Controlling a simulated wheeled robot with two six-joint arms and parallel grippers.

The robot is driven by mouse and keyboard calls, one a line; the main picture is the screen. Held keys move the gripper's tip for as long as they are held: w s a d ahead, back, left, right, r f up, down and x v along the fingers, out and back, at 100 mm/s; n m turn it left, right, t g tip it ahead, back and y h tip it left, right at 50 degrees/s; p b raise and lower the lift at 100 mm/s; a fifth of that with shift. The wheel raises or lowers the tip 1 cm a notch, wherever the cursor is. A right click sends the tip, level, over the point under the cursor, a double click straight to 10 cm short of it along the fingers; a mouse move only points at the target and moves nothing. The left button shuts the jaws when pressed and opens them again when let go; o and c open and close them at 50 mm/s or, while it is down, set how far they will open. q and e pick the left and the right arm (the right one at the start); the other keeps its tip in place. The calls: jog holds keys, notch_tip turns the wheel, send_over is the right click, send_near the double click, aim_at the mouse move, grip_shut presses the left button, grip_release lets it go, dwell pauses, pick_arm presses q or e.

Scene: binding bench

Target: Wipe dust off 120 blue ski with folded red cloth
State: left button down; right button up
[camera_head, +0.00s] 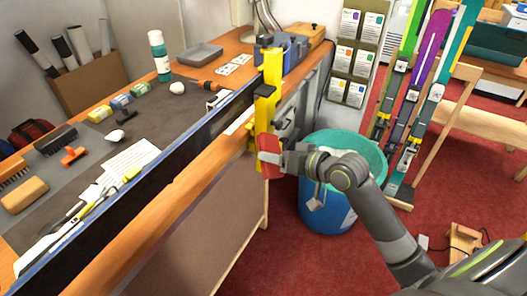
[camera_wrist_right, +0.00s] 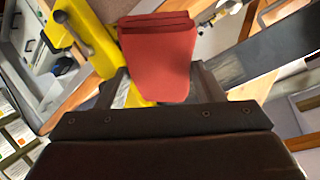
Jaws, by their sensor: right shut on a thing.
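A long ski with a blue edge and dark face (camera_head: 140,186) stands on its edge along the front of the bench. Its far end meets a yellow vise (camera_head: 267,95); no number is readable on it. My right gripper (camera_head: 280,158) is shut on the folded red cloth (camera_head: 268,150), just below the vise on the outer side of the bench. In the right wrist view the red cloth (camera_wrist_right: 157,60) sticks out between the fingers, with yellow vise parts (camera_wrist_right: 85,30) behind it. I cannot tell whether the cloth touches anything. My left gripper is not in view.
A blue bin with a teal liner (camera_head: 325,205) stands beside my right forearm. Several skis (camera_head: 425,95) stand in a rack at right.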

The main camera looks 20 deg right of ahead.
aim_at(222, 119)
jog(key=a+t+y+b, duration=0.1)
jog(key=w+a+r+m+t+b, duration=0.1)
jog(key=t+b, duration=0.1)
jog(key=shift+a+r+t+y, duration=0.2)
jog(key=shift+a+t+y, duration=0.1)
jog(key=shift+a+y, duration=0.1)
jog(key=r+t+b, duration=0.1)
jog(key=a+r+t+b, duration=0.1)
jog(key=w+r+m+t+b, duration=0.1)
jog(key=shift+a+r+y, duration=0.2)
jog(key=shift+r+y, duration=0.05)
jog(key=shift+y, duration=0.05)
jog(key=shift+s+r+m+t, duration=0.1)
jog(key=shift+r+m+t, duration=0.2)
jog(key=shift+r+t, duration=0.15)
pick_arm(q)
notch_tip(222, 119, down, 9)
jog(key=b, duration=0.1)
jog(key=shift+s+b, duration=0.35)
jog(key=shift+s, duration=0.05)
pick_arm(e)
jog(key=shift+w+a, duration=0.95)
jog(key=shift+w, duration=0.2)
jog(key=shift+w+a, duration=0.9)
jog(key=shift+w, duration=0.25)
jog(key=shift+r, duration=0.1)
